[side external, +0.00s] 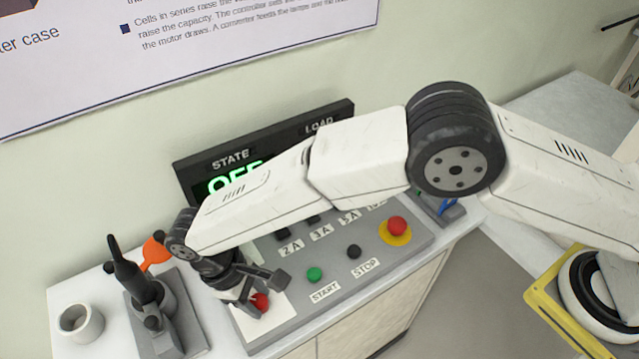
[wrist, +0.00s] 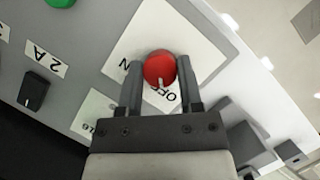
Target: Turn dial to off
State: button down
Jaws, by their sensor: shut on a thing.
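The dial (side external: 261,301) is a round red knob on a white plate at the panel's near left end. In the wrist view the dial (wrist: 159,68) sits between the two fingers of my gripper (wrist: 160,75), which is shut on it. A short white mark on the dial points toward the partly covered OFF label (wrist: 168,96). Part of the ON label shows to the left. The display (side external: 230,176) shows green OFF under STATE; my arm covers its middle.
The grey panel (side external: 300,297) also carries a green START button (side external: 314,274), a black STOP button (side external: 354,252) and a red emergency button (side external: 397,226). A black tool in a grey stand (side external: 190,311) and a white cup (side external: 80,322) are at left.

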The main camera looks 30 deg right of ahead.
dwell(0.3)
jog(key=shift+c, duration=1.3)
grip_release()
jog(key=shift+r, duration=0.15)
jog(key=v, duration=0.7)
jog(key=shift+r, duration=0.25)
jog(key=shift+w, duration=0.15)
